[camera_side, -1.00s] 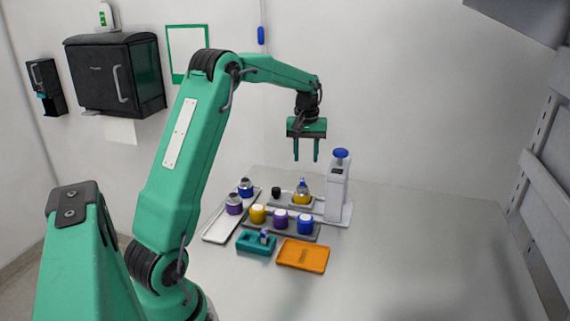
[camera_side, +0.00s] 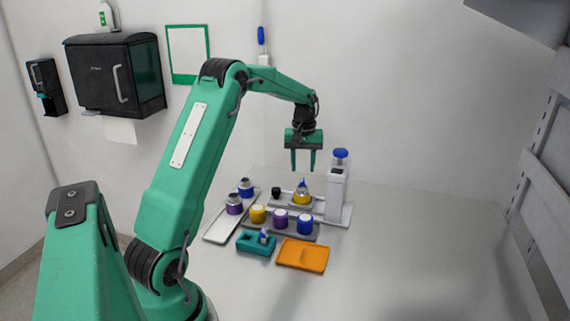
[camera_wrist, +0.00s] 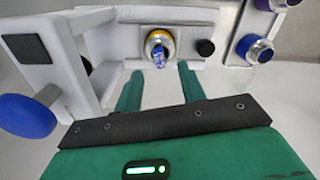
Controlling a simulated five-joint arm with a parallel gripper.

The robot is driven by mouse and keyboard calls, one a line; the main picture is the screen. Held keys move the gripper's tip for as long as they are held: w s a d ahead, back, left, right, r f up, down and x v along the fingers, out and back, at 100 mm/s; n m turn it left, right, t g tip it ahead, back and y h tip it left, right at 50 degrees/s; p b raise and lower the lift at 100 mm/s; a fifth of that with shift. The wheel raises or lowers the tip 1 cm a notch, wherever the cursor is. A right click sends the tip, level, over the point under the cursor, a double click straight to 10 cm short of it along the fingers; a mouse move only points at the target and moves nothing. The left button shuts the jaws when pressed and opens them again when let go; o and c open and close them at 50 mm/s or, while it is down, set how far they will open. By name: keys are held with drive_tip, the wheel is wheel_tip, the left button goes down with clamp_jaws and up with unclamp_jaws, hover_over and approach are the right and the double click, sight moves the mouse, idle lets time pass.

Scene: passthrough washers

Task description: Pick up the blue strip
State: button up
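A small blue piece (camera_side: 302,184), which looks like the blue strip, stands up from a yellow-ringed jar (camera_side: 302,199) on the grey fixture. In the wrist view the blue piece (camera_wrist: 158,58) shows inside the yellow ring (camera_wrist: 151,39), just beyond and between my fingertips. Its exact shape is too small to tell. My gripper (camera_side: 303,168) is open and empty, pointing down above the jar with a small gap. Its two green fingers also show apart in the wrist view (camera_wrist: 160,71).
A press-like stand with a blue knob (camera_side: 340,153) rises close to the right of the jar. Yellow, purple and blue capped jars stand on a grey tray (camera_side: 252,226) in front. A white tray (camera_side: 216,230), teal holder (camera_side: 257,246) and orange tray (camera_side: 303,258) are nearby. The right side is clear.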

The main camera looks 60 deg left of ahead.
sight(302, 180)
drive_tip(key=shift+f, duration=2.55)
clamp_jaws()
